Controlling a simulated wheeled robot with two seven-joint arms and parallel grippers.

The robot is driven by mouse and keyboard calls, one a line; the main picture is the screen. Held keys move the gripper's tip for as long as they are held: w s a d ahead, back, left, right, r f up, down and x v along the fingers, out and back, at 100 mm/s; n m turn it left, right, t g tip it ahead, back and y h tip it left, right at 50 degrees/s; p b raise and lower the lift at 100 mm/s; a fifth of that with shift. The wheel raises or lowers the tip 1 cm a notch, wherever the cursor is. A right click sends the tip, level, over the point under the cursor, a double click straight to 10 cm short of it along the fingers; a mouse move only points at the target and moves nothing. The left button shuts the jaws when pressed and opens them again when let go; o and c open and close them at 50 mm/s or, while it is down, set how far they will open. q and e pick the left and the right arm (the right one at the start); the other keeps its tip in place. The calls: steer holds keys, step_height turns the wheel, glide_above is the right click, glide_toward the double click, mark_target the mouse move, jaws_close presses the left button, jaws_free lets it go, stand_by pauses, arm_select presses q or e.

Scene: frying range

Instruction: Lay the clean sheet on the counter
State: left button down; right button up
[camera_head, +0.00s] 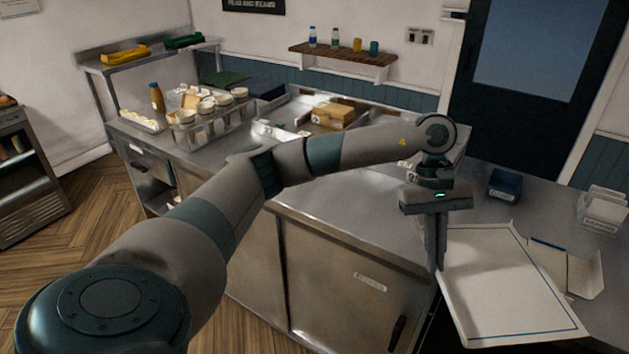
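A white sheet with a thin blue border (508,288) is at the lower right, over the near part of the steel counter (345,215). Its left edge bulges toward my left gripper, and one far corner looks curled. My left gripper (437,266) points straight down at this left edge. Its fingers are close together and look shut on the edge of the sheet. A second pale paper (585,276) with bent edges lies to the right, partly covered by the sheet. My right gripper is not in view.
A blue pen-like stick (548,244) lies by the second paper. Metal tubs with white cups (208,115) and a brown box (333,114) are farther left. Bare counter lies left of my gripper.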

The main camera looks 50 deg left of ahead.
arm_select(q)
steer(key=w+a+n+t, duration=0.1)
steer(key=w+n, duration=0.1)
steer(key=w+a+n+t+b, duration=0.1)
steer(key=w+n, duration=0.1)
steer(key=w+n+t, duration=0.1)
steer(key=w+n, duration=0.1)
steer(key=shift+w+a+r+n+h+b, duration=0.2)
steer(key=shift+a+r+n+h+b, duration=0.1)
steer(key=shift+a+n+h+b, duration=0.1)
steer(key=w+a+r+n+t+y+b, duration=0.1)
steer(key=w+a+r+n+t+y, duration=0.1)
steer(key=w+a+n, duration=0.3)
steer(key=w+n+t, duration=0.1)
steer(key=n, duration=0.2)
steer(key=shift+a+b, duration=0.3)
steer(key=shift+b, duration=0.1)
steer(key=shift+r, duration=0.1)
steer(key=s+a+f+p, duration=0.4)
steer(key=s+a+f, duration=0.2)
steer(key=s, duration=0.3)
steer(key=shift+s+a+f+p, duration=0.3)
steer(key=shift+a+f+p, duration=0.1)
steer(key=shift+f, duration=0.1)
steer(key=shift+f, duration=0.1)
